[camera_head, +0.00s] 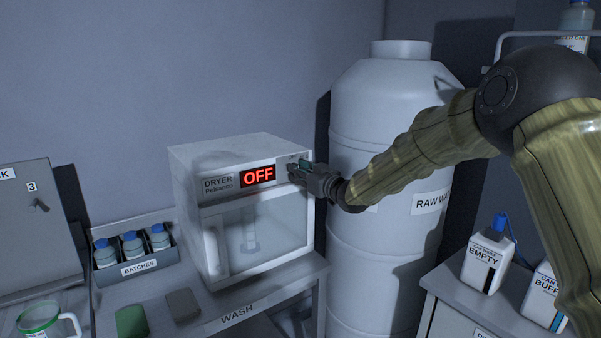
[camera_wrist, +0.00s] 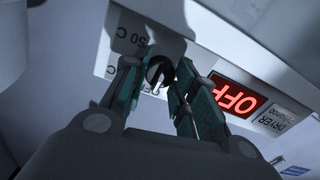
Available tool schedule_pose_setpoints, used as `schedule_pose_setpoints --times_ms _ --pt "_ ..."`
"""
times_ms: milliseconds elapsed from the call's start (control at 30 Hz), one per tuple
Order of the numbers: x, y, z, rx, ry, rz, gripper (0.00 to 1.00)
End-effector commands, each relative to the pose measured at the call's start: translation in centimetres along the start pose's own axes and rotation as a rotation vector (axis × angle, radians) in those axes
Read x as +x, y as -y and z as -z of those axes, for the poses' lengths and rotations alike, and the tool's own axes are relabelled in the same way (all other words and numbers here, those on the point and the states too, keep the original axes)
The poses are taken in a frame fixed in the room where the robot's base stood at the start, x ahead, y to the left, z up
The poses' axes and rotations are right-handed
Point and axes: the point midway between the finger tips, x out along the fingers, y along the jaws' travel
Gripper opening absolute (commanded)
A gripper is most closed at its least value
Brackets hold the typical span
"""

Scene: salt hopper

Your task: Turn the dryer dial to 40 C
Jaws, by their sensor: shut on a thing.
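The white dryer (camera_head: 210,245) stands on the wash bench. Its red display (camera_head: 257,176) reads OFF, and it also reads OFF in the wrist view (camera_wrist: 235,97). My gripper (camera_head: 298,170) is at the upper right of the dryer's front and hides the dial in the head view. In the wrist view my gripper's fingers (camera_wrist: 160,85) are closed around the dark round dial (camera_wrist: 158,70) with a light mark. A "50 C" label (camera_wrist: 130,37) shows beside the dial. No 40 C mark can be made out.
A tall white raw-water tank (camera_head: 385,110) stands right behind my gripper. A rack of blue-capped bottles (camera_head: 150,262) is left of the dryer, with a green block (camera_head: 131,320) and a grey block (camera_head: 183,304) in front. Bottles labelled EMPTY (camera_head: 487,262) and BUFFER stand on the right cabinet.

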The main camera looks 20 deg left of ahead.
Motion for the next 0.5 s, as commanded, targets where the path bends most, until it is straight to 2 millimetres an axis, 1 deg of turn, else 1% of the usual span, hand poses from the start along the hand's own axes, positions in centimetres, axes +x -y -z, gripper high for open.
schedule_pose_setpoints --times_ms 267,500 --pt "0.02 0.05 0.01 0.094 -0.002 0.0 0.04" --pt "0.03 0.08 0.02 0.28 -0.007 0.0 0.04"
